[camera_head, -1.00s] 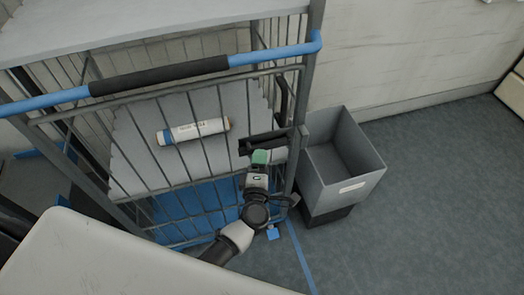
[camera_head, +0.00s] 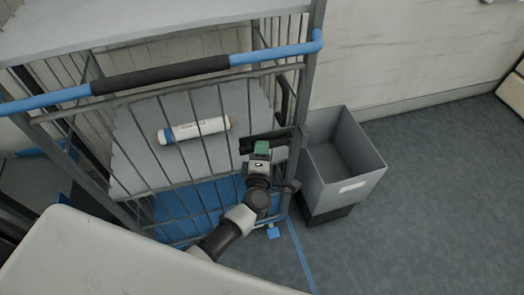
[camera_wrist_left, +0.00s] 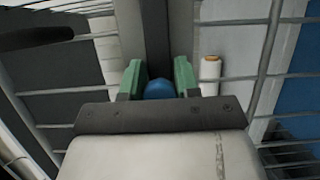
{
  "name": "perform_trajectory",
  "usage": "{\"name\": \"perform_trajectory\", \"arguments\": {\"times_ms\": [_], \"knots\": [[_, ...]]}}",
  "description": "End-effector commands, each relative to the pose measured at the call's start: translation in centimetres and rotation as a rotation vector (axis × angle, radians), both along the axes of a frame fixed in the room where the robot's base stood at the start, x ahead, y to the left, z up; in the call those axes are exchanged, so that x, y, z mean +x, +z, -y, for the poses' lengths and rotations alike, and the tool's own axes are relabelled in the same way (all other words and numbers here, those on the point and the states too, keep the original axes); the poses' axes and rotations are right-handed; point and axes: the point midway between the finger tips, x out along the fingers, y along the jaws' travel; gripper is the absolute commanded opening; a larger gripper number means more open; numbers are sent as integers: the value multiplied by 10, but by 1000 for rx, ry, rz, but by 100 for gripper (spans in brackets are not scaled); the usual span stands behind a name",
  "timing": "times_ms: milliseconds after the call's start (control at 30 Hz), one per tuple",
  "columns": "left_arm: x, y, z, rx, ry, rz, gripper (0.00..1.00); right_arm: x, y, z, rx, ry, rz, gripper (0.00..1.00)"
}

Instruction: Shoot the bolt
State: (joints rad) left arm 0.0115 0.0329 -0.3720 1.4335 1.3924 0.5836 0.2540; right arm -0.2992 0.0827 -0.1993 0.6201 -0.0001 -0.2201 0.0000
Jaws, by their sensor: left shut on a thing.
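The bolt's dark housing (camera_head: 282,138) sits on the right side of the wire cage's barred front (camera_head: 205,195), near the right post. My left gripper (camera_head: 262,148), with green fingertips, is at the bolt. In the left wrist view, the green fingers (camera_wrist_left: 158,78) stand on both sides of a round blue knob (camera_wrist_left: 160,89) and are shut on it. A grey upright bar lies behind the knob. The bolt's rod and its end are mostly hidden by the gripper and housing. My right gripper is not in view.
A white roll (camera_head: 195,130) lies on a grey shelf inside the cage. A blue handlebar (camera_head: 270,57) crosses the cage above. A grey bin (camera_head: 345,165) stands close on the right. A white surface (camera_head: 110,260) fills the lower left. The floor at right is clear.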

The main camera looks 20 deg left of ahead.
Motion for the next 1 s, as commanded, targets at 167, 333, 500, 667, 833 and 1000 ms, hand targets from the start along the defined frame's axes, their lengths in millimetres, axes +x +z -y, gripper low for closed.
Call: {"name": "perform_trajectory", "arguments": {"times_ms": [167, 333, 500, 667, 833, 1000], "knots": [[3, -1, 5, -2, 0, -1, 0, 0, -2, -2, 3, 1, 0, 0], [20, -3, 30, -5, 2, 0, 0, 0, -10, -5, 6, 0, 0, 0], [27, -1, 41, -2, 0, -3, 0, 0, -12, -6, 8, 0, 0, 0], [27, -1, 42, 0, -3, -2, 0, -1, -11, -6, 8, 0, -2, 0], [27, 0, 42, -1, -5, -2, 43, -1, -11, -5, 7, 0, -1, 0], [27, 0, 41, 0, -2, -1, 56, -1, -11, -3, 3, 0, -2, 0]]}}
